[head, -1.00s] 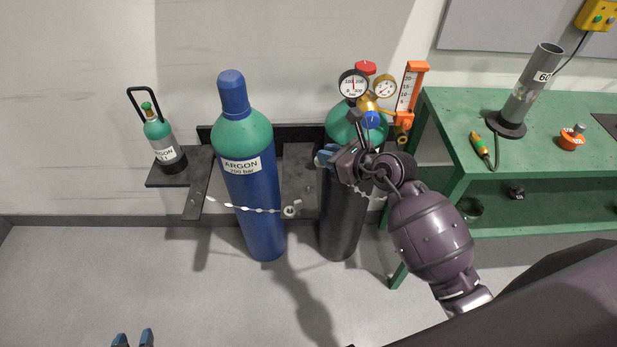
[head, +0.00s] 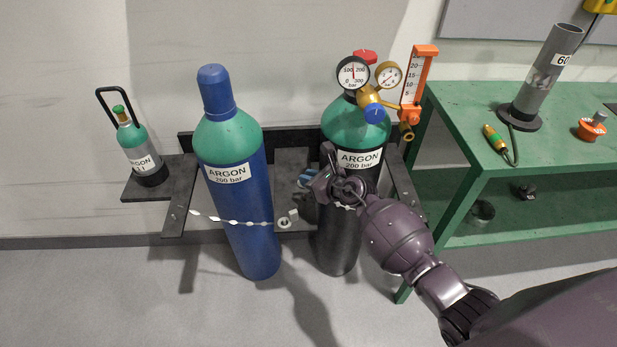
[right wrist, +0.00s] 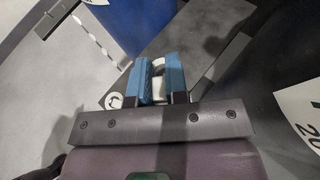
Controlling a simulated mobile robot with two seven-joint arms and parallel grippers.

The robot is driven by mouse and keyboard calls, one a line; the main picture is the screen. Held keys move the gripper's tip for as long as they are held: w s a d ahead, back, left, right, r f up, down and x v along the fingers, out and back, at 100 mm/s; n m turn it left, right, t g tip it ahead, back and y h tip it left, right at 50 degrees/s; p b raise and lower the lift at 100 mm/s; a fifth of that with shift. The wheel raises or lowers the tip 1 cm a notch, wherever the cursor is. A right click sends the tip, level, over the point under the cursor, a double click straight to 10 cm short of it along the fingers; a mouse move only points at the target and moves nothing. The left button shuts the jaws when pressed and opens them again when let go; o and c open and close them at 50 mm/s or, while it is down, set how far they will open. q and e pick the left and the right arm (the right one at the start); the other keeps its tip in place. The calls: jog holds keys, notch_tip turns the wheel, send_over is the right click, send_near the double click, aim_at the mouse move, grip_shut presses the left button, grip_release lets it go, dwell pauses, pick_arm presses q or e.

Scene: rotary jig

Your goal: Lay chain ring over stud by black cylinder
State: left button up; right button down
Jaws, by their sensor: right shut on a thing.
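The black cylinder (head: 337,240), with a green shoulder and an ARGON label, stands upright at the middle. My right gripper (head: 306,180) is in front of its left side. In the right wrist view its blue fingers (right wrist: 160,80) are shut on a pale chain ring (right wrist: 158,63) with a white block below it. The head view hides this ring. Pale chain links (head: 345,207) cross the black cylinder's front beside the gripper. Another pale ring-like piece (head: 284,223) is at the end of the blue cylinder's chain. I cannot make out the stud clearly. My left gripper is out of view.
A blue cylinder (head: 240,215) stands left, its chain (head: 230,220) across it. A small green bottle (head: 139,150) sits on the dark rack (head: 180,205). Gauges (head: 353,75) top the black cylinder. A green bench (head: 465,100) stands right.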

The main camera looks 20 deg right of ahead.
jog(key=b, duration=0.2)
send_over(309, 203)
notch_tip(309, 203, down, 4)
jog(key=shift+s+f, duration=0.15)
jog(key=shift+f+b, duration=0.7)
jog(key=shift+b, duration=0.05)
jog(key=shift+f, duration=0.2)
pick_arm(q)
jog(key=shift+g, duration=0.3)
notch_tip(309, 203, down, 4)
jog(key=shift+b, duration=0.3)
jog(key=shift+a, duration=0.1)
pick_arm(e)
jog(key=shift+r, duration=0.1)
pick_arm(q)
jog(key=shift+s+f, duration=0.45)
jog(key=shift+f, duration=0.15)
pick_arm(e)
jog(key=shift+f, duration=0.6)
jog(key=c, duration=1.1)
grip_release()
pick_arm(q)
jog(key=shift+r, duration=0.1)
pick_arm(e)
jog(key=shift+o, duration=0.2)
